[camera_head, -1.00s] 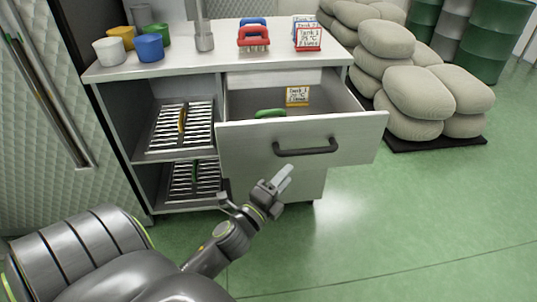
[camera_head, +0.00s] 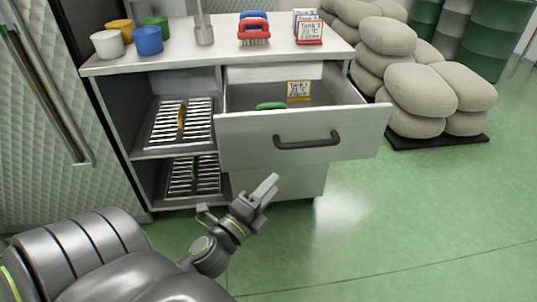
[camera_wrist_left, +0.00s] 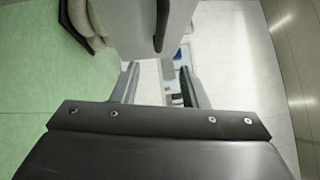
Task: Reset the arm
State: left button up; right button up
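My left gripper (camera_head: 266,187) is in front of the cabinet, below the open drawer's handle, and apart from it. In the left wrist view its two fingers (camera_wrist_left: 157,88) stand apart with nothing between them, so it is open. The drawer (camera_head: 355,126) is pulled out, with a dark handle (camera_head: 307,141) on its front. The drawer front also shows in the left wrist view (camera_wrist_left: 130,28). Inside the drawer are a green object (camera_head: 271,106) and a yellow-edged label card (camera_head: 298,90). My right gripper is not in view.
The white counter (camera_head: 180,62) carries several cups (camera_head: 148,41), red and blue brushes (camera_head: 254,32) and label cards (camera_head: 309,33). Slatted racks (camera_head: 160,134) fill the open shelves on the left. Stacked sacks (camera_head: 420,90) stand at right. The green floor (camera_head: 400,220) at front right is clear.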

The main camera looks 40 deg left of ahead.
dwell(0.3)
pick_arm(q)
jog(key=s+a+f+n+g+y, duration=0.1)
jog(key=s+f+n+g, duration=0.1)
jog(key=f+n+g, duration=0.45)
jog(key=s+a+f+n+g+y, duration=0.1)
jog(key=s+a+f+n, duration=0.15)
jog(key=f, duration=0.75)
jog(key=s+a+f+n+g+y, duration=0.1)
jog(key=s+f+n+g, duration=0.2)
jog(key=f+n, duration=0.35)
jog(key=s+d+f+n+g+h, duration=0.2)
jog(key=s+d+f+g, duration=0.25)
jog(key=s+f, duration=0.3)
jog(key=s+d+f+n+g+h, duration=0.25)
jog(key=s+d+f+g, duration=0.2)
jog(key=s+f, duration=0.3)
jog(key=s+a+f+t+y+p, duration=0.1)
jog(key=s+a+p, duration=0.2)
jog(key=s+p, duration=0.6)
jog(key=p, duration=0.8)
jog(key=shift+s+f+m, duration=0.15)
jog(key=shift+s+m, duration=0.15)
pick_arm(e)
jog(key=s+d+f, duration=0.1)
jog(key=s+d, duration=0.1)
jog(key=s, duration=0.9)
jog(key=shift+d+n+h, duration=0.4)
